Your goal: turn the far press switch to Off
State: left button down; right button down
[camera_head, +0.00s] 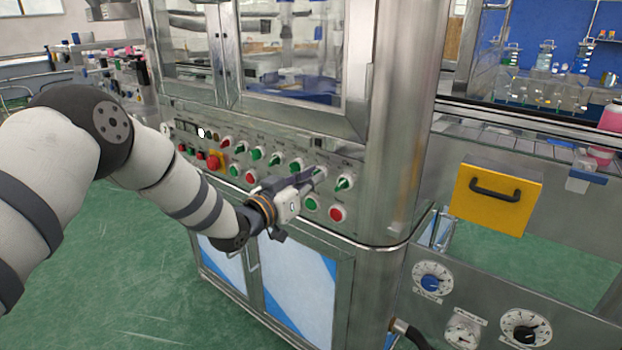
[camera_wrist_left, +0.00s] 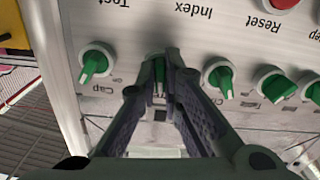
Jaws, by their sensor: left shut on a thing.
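A row of round selector switches with green handles and pale rings runs along the steel machine's sloped panel. My left gripper (camera_head: 312,178) reaches to this row from the left, just left of the rightmost green switch (camera_head: 345,183). In the left wrist view, my left gripper (camera_wrist_left: 166,62) is shut on a green switch (camera_wrist_left: 158,66), a finger on each side of its handle. The fingers hide much of that switch and its label, so I cannot read its name or setting. The switch beside it (camera_wrist_left: 95,64) is labelled Cap. My right gripper is not in view.
Other green switches (camera_head: 296,164) lie close to the left of the held one. Green and red push buttons (camera_head: 337,214) sit below the row, with a red emergency button (camera_head: 214,162) farther left. A yellow drawer front (camera_head: 490,208) stands to the right.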

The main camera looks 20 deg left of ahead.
pick_arm(q)
jog(key=shift+f+n, duration=0.1)
jog(key=shift+n, duration=2)
jog(key=c, duration=1.7)
grip_release()
jog(key=v, duration=1.2)
